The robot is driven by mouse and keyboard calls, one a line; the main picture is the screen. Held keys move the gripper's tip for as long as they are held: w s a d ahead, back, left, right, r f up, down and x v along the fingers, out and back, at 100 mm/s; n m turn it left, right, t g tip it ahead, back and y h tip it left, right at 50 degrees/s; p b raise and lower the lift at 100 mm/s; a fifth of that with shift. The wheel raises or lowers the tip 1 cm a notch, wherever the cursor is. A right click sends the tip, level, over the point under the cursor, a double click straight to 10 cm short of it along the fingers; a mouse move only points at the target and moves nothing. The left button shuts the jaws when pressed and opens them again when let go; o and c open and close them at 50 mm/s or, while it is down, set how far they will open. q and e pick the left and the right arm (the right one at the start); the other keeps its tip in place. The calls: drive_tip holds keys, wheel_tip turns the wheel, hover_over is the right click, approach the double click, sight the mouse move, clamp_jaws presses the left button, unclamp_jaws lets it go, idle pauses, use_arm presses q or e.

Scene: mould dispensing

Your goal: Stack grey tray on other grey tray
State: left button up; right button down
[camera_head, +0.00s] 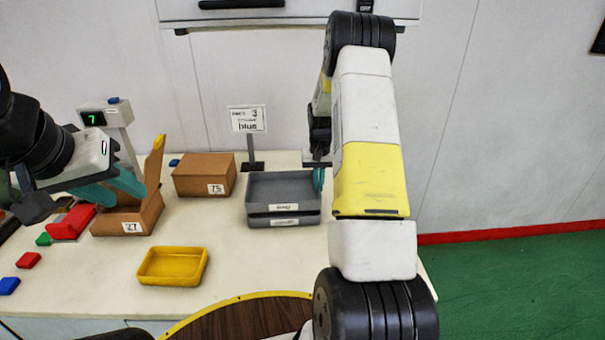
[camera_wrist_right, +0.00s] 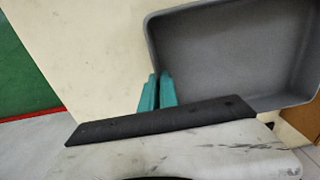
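Two grey trays are at the right of the table in the head view, one on top of the other. The upper grey tray (camera_head: 283,184) is empty and sits on the lower grey tray (camera_head: 284,221), roughly aligned with it. My right gripper (camera_head: 318,178) is at the upper tray's right wall, mostly hidden by my arm. In the right wrist view its teal fingers (camera_wrist_right: 158,92) are close together on either side of the upper tray's wall (camera_wrist_right: 151,42). My left gripper (camera_head: 114,188) is over the left of the table, its teal fingers apart, away from the trays.
An open brown box marked 27 (camera_head: 130,222) stands by my left gripper. A closed box marked 75 (camera_head: 205,175), a sign reading blue (camera_head: 247,119) and a yellow tray (camera_head: 172,267) are nearby. Red, green and blue pieces lie at the left. The front middle is clear.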

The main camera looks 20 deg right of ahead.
drive_tip(key=shift+f, duration=0.55)
drive_tip(key=c, duration=1.6)
unclamp_jaws()
wheel_tip(320, 180, up, 9)
drive_tip(key=shift+f, duration=0.1)
